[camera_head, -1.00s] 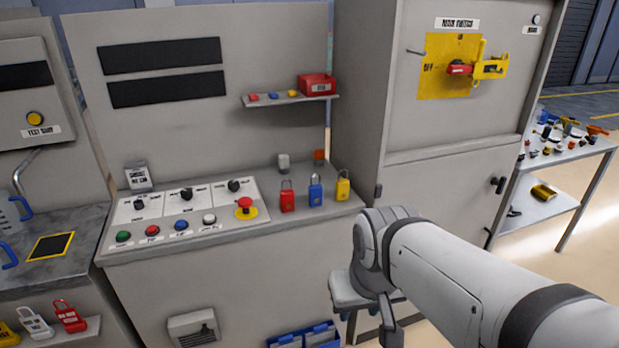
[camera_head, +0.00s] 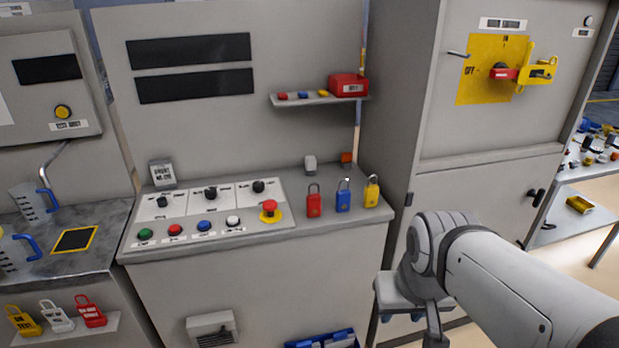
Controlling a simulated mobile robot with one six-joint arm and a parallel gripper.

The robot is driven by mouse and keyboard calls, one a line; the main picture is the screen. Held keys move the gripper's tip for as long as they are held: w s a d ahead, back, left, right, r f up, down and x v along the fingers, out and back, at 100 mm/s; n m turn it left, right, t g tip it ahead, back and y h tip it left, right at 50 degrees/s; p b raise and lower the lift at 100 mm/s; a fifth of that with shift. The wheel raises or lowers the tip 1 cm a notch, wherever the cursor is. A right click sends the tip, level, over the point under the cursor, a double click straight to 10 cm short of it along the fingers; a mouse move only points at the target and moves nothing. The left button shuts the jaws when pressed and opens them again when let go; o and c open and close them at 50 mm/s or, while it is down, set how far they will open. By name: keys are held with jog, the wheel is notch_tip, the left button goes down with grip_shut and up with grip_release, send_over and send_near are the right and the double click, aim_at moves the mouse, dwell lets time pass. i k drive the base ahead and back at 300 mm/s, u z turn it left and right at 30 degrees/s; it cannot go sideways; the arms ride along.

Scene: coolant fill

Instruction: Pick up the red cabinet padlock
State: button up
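The red cabinet padlock (camera_head: 314,204) stands upright on the right part of the console top, its shackle up. A blue padlock (camera_head: 343,198) and a yellow padlock (camera_head: 371,194) stand in a row to its right. My arm (camera_head: 520,285) reaches in from the lower right and bends down in front of the console's right side. I make out no gripper fingers; the arm's lower part runs out of the bottom edge. Nothing touches the red padlock.
The red stop button (camera_head: 269,208) is just left of the red padlock. A shelf (camera_head: 320,101) with a red box (camera_head: 348,86) hangs above. A red lockout tag (camera_head: 90,312) rests on a low ledge at left. The cabinet (camera_head: 480,190) rises at right.

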aim_at(312, 201)
jog(key=i, duration=0.85)
jog(key=z, duration=0.05)
